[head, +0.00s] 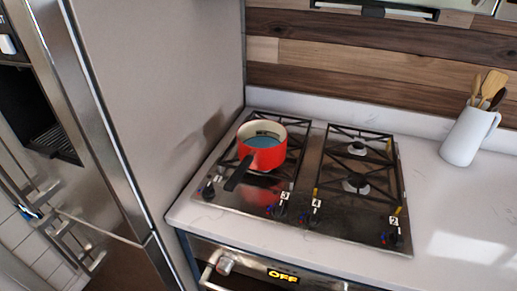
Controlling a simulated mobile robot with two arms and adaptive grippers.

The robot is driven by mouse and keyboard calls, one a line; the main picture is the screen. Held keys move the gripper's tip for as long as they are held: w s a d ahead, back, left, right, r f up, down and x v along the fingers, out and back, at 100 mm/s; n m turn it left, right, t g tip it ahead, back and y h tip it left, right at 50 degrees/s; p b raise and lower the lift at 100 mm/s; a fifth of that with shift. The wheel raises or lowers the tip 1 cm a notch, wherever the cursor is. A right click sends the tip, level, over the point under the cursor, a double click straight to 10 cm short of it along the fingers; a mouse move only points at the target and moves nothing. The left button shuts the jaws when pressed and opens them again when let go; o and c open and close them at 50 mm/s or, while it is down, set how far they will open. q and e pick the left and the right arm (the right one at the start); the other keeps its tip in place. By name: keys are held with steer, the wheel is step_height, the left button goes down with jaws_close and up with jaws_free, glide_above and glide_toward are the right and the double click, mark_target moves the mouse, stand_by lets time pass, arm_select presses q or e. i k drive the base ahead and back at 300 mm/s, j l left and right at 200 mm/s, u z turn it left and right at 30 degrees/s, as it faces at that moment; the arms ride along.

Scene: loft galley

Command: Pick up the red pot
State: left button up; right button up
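The red pot (269,158) stands upright on the left side of the gas cooktop (324,222). It has a cream inside with something blue-grey in it. Its black handle (238,173) points toward the front left, over the cooktop's front part. Neither of my grippers is in the head view, and nothing is holding the pot.
A tall steel fridge (150,100) stands close on the left of the counter. A white jug (468,137) with wooden utensils stands at the right. The right burners are empty. The white counter (440,215) right of the cooktop is clear. An oven (270,275) is below.

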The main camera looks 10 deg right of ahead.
mark_target(262, 143)
steer(key=l+u, duration=0.2)
steer(key=u, duration=0.25)
steer(key=k+l+u, duration=0.1)
steer(key=u, duration=0.3)
steer(key=k+l+u, duration=0.15)
steer(key=u, duration=0.3)
steer(key=l, duration=0.1)
